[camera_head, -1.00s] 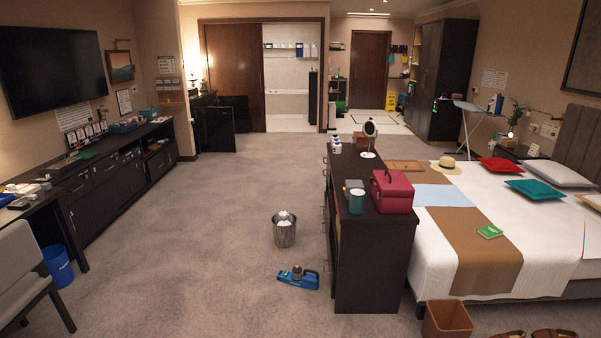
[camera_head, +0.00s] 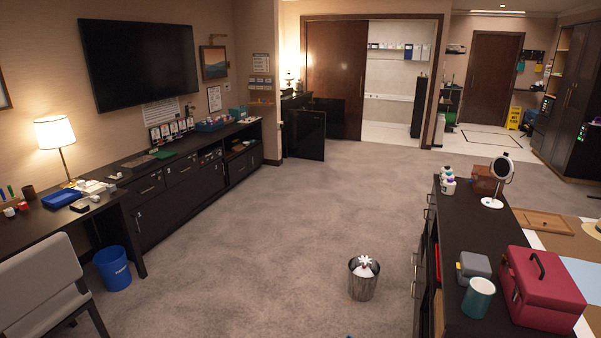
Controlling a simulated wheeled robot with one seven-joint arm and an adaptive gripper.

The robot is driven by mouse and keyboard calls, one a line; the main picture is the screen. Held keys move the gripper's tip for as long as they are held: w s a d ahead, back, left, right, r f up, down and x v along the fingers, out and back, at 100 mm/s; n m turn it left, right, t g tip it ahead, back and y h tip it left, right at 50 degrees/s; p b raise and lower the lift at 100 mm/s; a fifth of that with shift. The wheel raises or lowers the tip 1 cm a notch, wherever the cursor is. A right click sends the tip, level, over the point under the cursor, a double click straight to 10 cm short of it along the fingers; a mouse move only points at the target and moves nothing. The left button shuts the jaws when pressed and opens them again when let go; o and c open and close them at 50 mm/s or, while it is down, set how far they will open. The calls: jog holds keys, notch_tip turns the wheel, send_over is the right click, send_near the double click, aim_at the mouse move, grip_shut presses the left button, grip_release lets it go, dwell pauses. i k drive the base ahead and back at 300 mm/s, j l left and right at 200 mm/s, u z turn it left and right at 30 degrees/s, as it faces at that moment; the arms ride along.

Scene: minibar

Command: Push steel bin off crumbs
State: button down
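A steel bin (camera_head: 363,283) stands upright on the grey carpet, left of the dark dresser. It is shiny and round, with white crumpled stuff showing at its top. No crumbs can be made out on the carpet around it; anything under it is hidden. My gripper is not in view.
The dark dresser (camera_head: 468,323) stands right of the bin, with a red box (camera_head: 540,290) and a teal cup (camera_head: 478,298) on top. A blue bin (camera_head: 113,268) and a grey chair (camera_head: 45,285) are at left. Open carpet (camera_head: 250,240) lies left of and beyond the steel bin.

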aim_at(362, 289)
jog(key=i+j+u, duration=0.2)
jog(key=i+u, duration=0.2)
jog(key=i, duration=0.45)
jog(key=i+u, duration=0.4)
jog(key=i, duration=0.4)
jog(key=i+z, duration=0.4)
jog(key=i+j+z, duration=0.15)
jog(key=i+z, duration=0.25)
jog(key=i+j+z, duration=0.4)
jog(key=i+z, duration=0.4)
jog(key=i+j+z, duration=0.1)
jog(key=z, duration=0.25)
jog(key=i+j+z, duration=0.25)
jog(key=i+z, duration=0.15)
jog(key=i+j+z, duration=0.25)
jog(key=z, duration=0.15)
